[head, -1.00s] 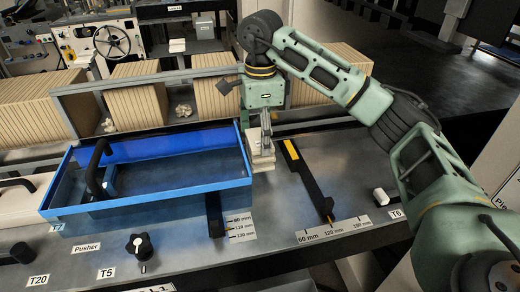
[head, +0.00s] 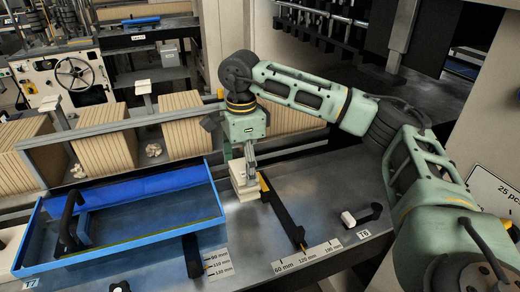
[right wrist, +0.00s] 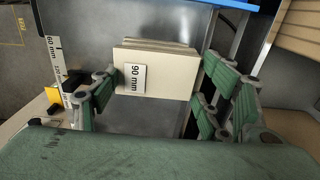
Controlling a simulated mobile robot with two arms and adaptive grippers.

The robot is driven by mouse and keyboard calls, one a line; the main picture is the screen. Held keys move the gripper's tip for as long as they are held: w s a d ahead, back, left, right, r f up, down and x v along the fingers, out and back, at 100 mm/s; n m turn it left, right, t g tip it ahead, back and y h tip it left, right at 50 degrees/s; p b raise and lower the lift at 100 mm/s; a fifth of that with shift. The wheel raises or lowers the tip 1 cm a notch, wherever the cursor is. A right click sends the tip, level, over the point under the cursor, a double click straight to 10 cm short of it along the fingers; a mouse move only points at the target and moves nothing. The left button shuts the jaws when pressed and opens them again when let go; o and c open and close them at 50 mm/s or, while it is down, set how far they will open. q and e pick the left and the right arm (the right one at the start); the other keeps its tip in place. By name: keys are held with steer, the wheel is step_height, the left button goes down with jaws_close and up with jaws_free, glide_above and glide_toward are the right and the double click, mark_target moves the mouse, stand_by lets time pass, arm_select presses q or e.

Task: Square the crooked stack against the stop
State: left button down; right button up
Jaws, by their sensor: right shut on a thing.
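A small cream stack (head: 243,181) stands on the grey bench, just left of a black stop bar (head: 283,213) with a yellow end. In the right wrist view the stack (right wrist: 165,75) carries a "90 mm" label, and its layered edges at the far side look slightly uneven. My right gripper (head: 249,166) comes down over the stack. In the right wrist view its green pads (right wrist: 160,88) are on either side of the stack, shut on it. Whether the stack touches the stop is unclear. My left gripper is not in view.
A blue open tray (head: 120,250) with a black handle sits to the left. A second black bar (head: 193,256) stands by a small scale. A rail with bundles of cream boards (head: 185,127) runs behind. A white-and-black handle (head: 360,216) lies right of the stop.

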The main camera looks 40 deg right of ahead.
steer(key=shift+w+a+f, duration=0.2)
steer(key=shift+w+f, duration=0.4)
steer(key=shift+s+f+b, duration=0.15)
steer(key=shift+f+b, duration=0.2)
steer(key=shift+f, duration=0.2)
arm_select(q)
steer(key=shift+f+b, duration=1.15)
arm_select(e)
steer(key=shift+f, duration=1.8)
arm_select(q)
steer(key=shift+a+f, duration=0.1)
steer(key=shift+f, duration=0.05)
arm_select(e)
steer(key=shift+s+d, duration=0.2)
steer(key=shift+d, duration=0.95)
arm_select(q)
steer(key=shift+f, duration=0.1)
arm_select(e)
steer(key=shift+a, duration=0.15)
steer(key=o, duration=1.2)
steer(key=shift+o, duration=0.2)
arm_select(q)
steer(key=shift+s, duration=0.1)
